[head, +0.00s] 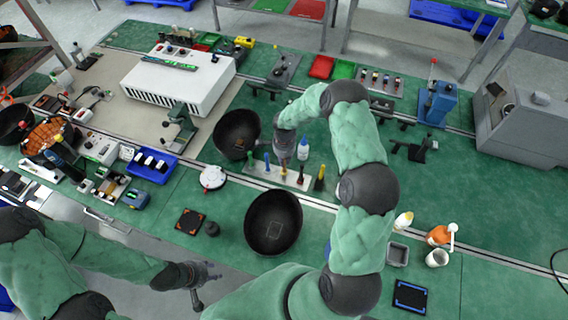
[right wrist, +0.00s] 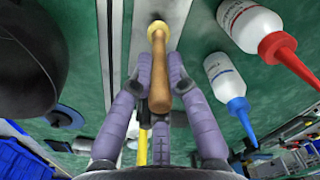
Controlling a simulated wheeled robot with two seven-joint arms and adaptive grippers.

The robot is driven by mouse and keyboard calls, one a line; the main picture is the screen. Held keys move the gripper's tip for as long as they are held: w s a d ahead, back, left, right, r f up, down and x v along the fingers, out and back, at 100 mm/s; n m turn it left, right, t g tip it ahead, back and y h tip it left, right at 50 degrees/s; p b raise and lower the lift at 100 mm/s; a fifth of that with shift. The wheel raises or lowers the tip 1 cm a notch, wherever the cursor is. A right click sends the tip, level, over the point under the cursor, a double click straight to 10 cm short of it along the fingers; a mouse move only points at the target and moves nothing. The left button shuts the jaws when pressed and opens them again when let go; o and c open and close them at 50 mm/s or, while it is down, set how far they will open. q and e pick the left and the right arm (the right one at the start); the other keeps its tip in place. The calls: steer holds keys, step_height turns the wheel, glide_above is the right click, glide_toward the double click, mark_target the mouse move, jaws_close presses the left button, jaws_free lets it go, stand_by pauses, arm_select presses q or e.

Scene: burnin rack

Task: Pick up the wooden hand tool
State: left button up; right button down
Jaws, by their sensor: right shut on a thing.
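The wooden hand tool (right wrist: 160,75) has a brown rounded handle with a pale yellow collar at one end. In the right wrist view it lies between the two fingers of my right gripper (right wrist: 160,85), which is shut on it. In the head view my right gripper (head: 284,160) is over the light tool rack (head: 255,172), and the tool is only partly visible under it. My left gripper (head: 200,282) is at the lower left, away from the tool; its finger opening is unclear.
White bottles with a red tip (right wrist: 250,25) and a blue tip (right wrist: 225,75) stand close beside my right gripper. Two black bowls (head: 237,132) (head: 273,222) stand near the rack. A yellow-handled tool (head: 320,178) stands at the rack's right end.

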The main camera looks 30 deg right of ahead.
steer(key=s+a+r+b, duration=0.2)
steer(key=s+a+r, duration=0.3)
steer(key=s+r, duration=0.5)
steer(key=shift+s+r, duration=0.35)
steer(key=shift+s, duration=1.25)
